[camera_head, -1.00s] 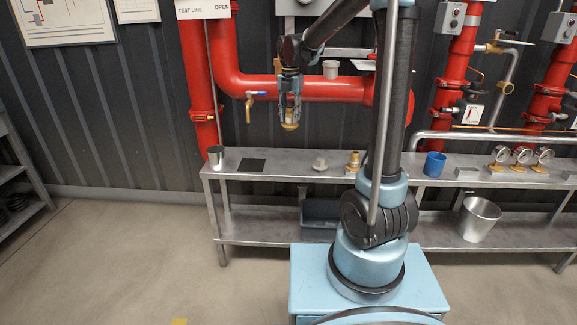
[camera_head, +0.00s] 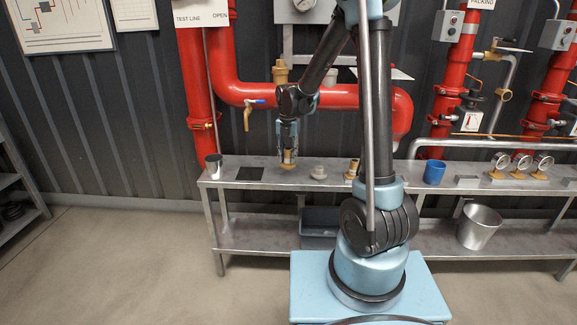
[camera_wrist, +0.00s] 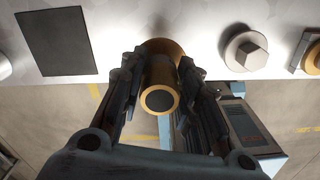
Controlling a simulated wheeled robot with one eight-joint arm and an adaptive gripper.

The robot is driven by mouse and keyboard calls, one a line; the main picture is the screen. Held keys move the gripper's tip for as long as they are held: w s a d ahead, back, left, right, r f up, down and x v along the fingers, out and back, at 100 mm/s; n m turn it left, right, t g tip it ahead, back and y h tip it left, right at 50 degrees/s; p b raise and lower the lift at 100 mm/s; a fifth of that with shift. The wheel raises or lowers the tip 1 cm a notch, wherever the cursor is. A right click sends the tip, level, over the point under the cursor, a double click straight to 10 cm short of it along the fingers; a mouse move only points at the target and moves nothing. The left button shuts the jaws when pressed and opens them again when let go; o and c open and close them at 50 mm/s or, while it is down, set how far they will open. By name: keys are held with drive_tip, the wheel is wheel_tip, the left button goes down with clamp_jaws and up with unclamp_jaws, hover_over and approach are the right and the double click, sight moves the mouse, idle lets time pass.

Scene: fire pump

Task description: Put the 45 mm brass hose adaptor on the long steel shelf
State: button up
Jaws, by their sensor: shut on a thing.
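My gripper (camera_head: 288,150) points down over the long steel shelf (camera_head: 225,180), between a black square and a grey hex-headed fitting. It is shut on the brass hose adaptor (camera_head: 288,158), a short brass cylinder, held roughly upright. In the wrist view the adaptor (camera_wrist: 160,88) sits between the fingers (camera_wrist: 160,100), its open dark bore facing the camera and a wider brass part beyond it. The pale shelf top (camera_wrist: 195,25) lies behind it. I cannot tell whether the adaptor's lower end touches the shelf.
The black square (camera_head: 250,173) and a steel cup (camera_head: 214,166) are left of the adaptor. The grey fitting (camera_head: 318,172) and another brass fitting (camera_head: 352,170) stand to the right. A blue cup (camera_head: 434,171) and gauges (camera_head: 522,163) are farther right. Red pipe (camera_head: 340,96) runs behind.

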sight(288, 163)
drive_tip(key=shift+f, duration=2.15)
drive_tip(key=o, duration=1.2)
